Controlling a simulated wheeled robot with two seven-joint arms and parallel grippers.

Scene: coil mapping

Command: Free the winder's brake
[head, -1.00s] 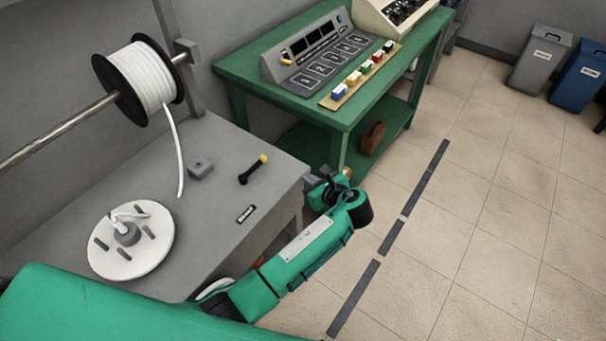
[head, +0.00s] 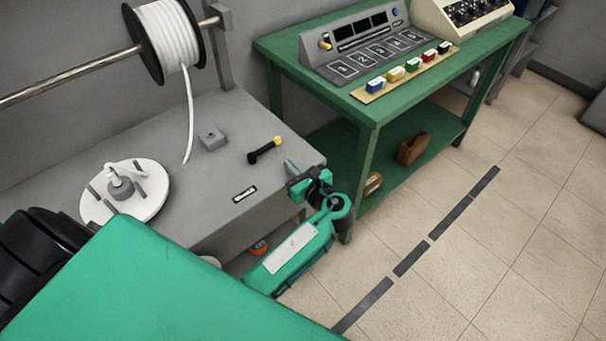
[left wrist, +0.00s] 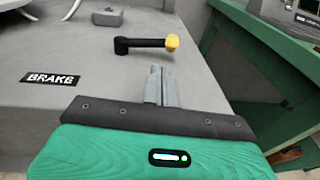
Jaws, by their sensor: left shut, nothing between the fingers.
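The brake lever is a black handle (head: 262,152) with a yellow knob, lying on the grey winder bench (head: 225,185). It also shows in the left wrist view (left wrist: 145,43). A black BRAKE label (head: 245,194) is on the bench near its front edge. My left gripper (head: 290,166) is shut and empty, just to the right of the lever at the bench edge. In the left wrist view my closed fingers (left wrist: 158,75) point at the lever from the near side, apart from it. My right gripper is not in view.
A white disc with pegs (head: 150,205) sits on the bench, and a white cable spool (head: 170,38) hangs on a rod behind. A small grey block (head: 212,138) lies left of the lever. A green table (head: 375,107) with a control panel (head: 358,45) stands to the right.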

